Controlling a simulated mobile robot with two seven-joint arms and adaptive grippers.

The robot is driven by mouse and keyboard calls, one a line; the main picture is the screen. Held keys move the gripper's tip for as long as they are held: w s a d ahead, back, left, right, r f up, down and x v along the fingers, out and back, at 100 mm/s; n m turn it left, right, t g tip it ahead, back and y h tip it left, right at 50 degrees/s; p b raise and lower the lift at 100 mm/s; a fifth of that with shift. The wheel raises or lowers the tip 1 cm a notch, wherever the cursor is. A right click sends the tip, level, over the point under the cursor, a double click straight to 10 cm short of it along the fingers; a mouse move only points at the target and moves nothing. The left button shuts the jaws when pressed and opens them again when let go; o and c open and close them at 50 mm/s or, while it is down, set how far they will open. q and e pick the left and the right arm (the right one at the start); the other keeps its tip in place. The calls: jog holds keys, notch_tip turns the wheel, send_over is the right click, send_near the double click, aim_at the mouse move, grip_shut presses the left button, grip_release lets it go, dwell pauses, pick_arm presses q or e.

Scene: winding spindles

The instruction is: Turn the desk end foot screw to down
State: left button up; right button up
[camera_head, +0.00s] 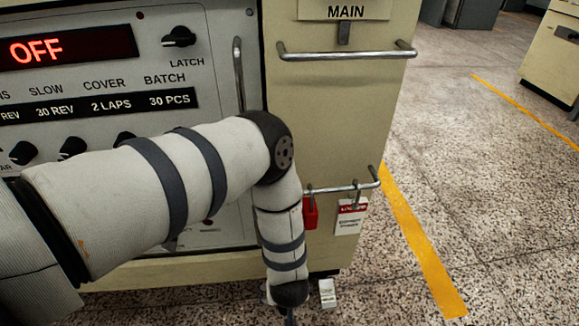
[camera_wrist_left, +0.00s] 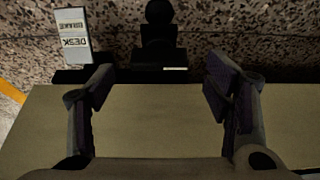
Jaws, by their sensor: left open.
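The desk end foot screw (camera_wrist_left: 158,38) appears in the left wrist view as a dark upright shape with a rounded end, at the top middle below the cabinet edge. A white tag reading DESK (camera_wrist_left: 74,36) is to its left; this tag also shows in the head view (camera_head: 327,293) near the floor. My left gripper (camera_wrist_left: 158,88) is open, its two fingers wide apart with the foot screw lying between and beyond them. Nothing is between the pads. In the head view the left gripper (camera_head: 290,318) is mostly cut off at the bottom edge. The screw's turned position cannot be told.
The beige cabinet (camera_head: 335,120) has a MAIN label, metal handles and a hanging red lock (camera_head: 310,213) with a white tag (camera_head: 350,216). A control panel (camera_head: 100,100) reads OFF. Speckled floor with a yellow line (camera_head: 422,245) is open to the right.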

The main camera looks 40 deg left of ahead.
pick_arm(q)
jog(key=b+x, duration=0.1)
jog(key=x, duration=0.1)
jog(key=shift+w+a+f, duration=0.1)
jog(key=shift+w+f, duration=0.05)
jog(key=shift+f, duration=0.15)
jog(key=c, duration=1.1)
jog(key=shift+c, duration=0.2)
